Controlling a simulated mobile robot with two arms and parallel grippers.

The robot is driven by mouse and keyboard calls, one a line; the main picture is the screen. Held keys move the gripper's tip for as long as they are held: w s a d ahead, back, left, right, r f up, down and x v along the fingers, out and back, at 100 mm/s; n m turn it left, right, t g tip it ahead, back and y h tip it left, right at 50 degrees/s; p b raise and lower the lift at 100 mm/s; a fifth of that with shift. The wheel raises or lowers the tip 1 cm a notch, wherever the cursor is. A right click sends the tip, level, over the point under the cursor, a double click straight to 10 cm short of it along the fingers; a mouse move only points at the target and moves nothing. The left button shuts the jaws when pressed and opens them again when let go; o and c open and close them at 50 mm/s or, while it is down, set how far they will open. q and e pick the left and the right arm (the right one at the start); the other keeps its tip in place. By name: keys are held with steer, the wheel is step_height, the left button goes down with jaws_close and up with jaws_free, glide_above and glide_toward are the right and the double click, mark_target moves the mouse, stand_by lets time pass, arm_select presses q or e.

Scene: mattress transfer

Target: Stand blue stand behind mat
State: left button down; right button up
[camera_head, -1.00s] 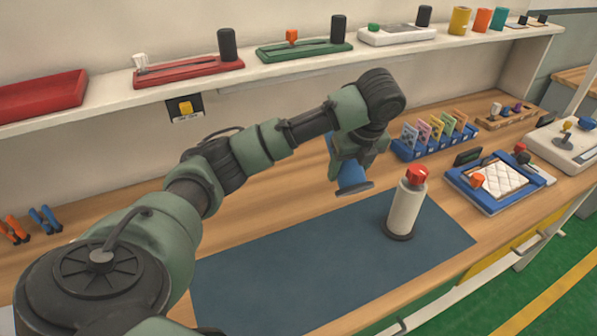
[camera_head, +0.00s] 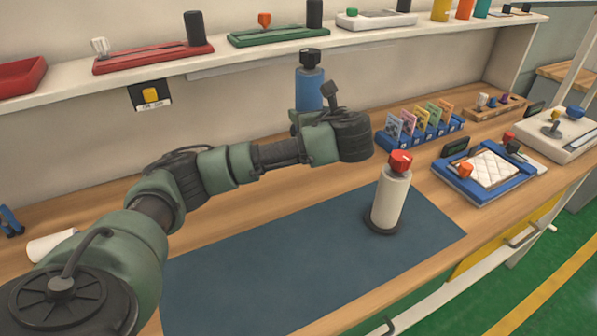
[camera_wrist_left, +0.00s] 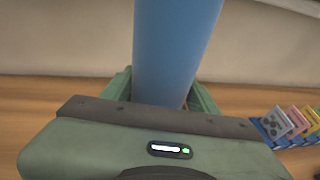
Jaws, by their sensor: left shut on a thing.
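The blue stand (camera_head: 309,88) is a blue cylinder with a dark top, standing upright in the head view beyond the far edge of the dark blue mat (camera_head: 300,262). My left gripper (camera_head: 308,122) is shut on it, partly hidden by my wrist. In the left wrist view the blue stand (camera_wrist_left: 175,50) rises between the green fingers of my left gripper (camera_wrist_left: 165,95). Its lower end is hidden, so I cannot tell whether it touches the table. My right gripper is not in view.
A white cylinder with a red top (camera_head: 391,197) stands on the mat's right part. Right of it are a blue tray (camera_head: 466,187) and a blue card rack (camera_head: 405,141). A white roll (camera_head: 50,246) lies at left.

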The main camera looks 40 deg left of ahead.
arm_select(q)
step_height(320, 180, down, 16)
steer(key=shift+r, duration=0.1)
stand_by(0.5)
steer(key=shift+c, duration=2.1)
jaws_free()
steer(key=shift+s, duration=0.1)
steer(key=v, duration=1.2)
